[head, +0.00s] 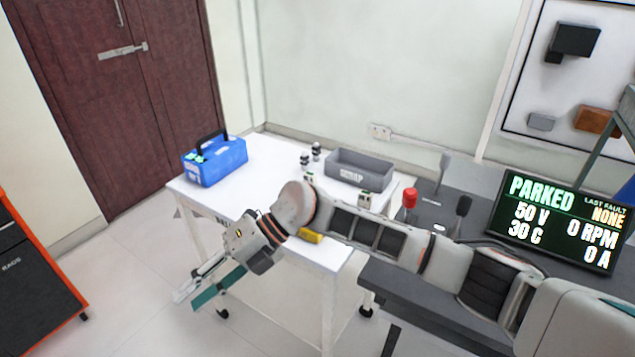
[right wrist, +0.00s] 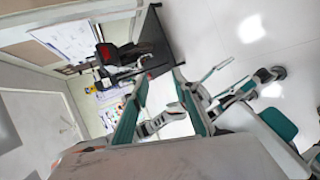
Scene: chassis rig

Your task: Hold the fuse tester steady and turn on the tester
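A blue box (head: 216,163) with a black handle and small pale green parts on top stands at the far left of the white table (head: 262,157); it may be the fuse tester, but I cannot read its label. A small yellow object (head: 310,237) lies at the table's front, partly behind my right arm. My right gripper (head: 188,300) hangs beyond the table's front left edge, apart from the box. In the right wrist view its teal fingers (right wrist: 160,78) are spread, with nothing held between them. My left gripper does not show clearly in either view.
A grey bin (head: 358,172) stands at the table's back right, with small black and white items (head: 311,154) beside it. A dark bench (head: 440,205) carries a red-topped part (head: 409,199) and a display (head: 557,222) reading PARKED. An orange-edged cabinet (head: 40,270) stands left. Floor between is clear.

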